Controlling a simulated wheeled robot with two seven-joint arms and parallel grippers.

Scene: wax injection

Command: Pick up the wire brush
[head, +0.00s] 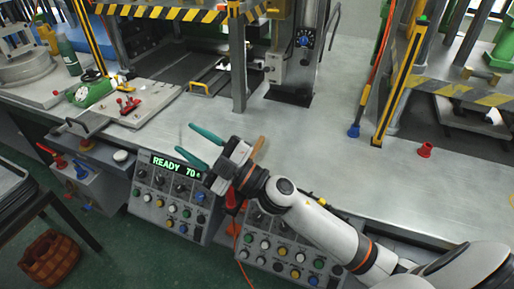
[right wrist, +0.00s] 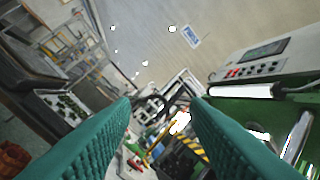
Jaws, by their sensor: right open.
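My right gripper (head: 184,138) is above the front edge of the grey worktable, its two teal fingers spread and pointing left. Nothing is between them. In the right wrist view the fingers (right wrist: 161,103) also stand wide apart, with only distant machinery seen between them. A thin tan, wooden-looking handle (head: 258,147) shows on the table just behind the gripper's wrist. It may be the wire brush; the rest of it is hidden by my gripper, and I cannot see bristles. My left gripper is not in view.
Button panels (head: 168,195) hang below the table's front edge. A green tool (head: 92,92) and a red clamp (head: 128,106) sit at left. The table's middle (head: 310,140) is clear.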

